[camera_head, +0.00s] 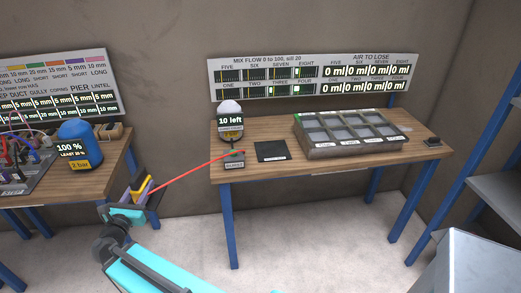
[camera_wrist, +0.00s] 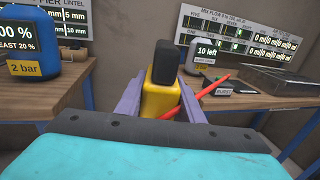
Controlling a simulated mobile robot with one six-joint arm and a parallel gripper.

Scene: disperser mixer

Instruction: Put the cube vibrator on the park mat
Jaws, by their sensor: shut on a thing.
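My gripper (camera_head: 143,188) is shut on a yellow tool with a black top, which I take to be the cube vibrator (camera_head: 149,184). In the wrist view the tool (camera_wrist: 160,100) stands between the two purple fingers (camera_wrist: 160,112). The gripper is in the air in the gap between the two benches, left of the right bench. A dark square mat with a small white label, likely the park mat (camera_head: 271,150), lies flat and bare on the right bench (camera_head: 240,174). The label is too small to read.
A straight red line runs from the tool to a small labelled block (camera_head: 234,160) at the right bench's left edge. A "10 left" bottle (camera_head: 230,118) stands behind it. A grey mould tray (camera_head: 350,133) is right of the mat. A blue tank (camera_head: 78,143) stands on the left bench.

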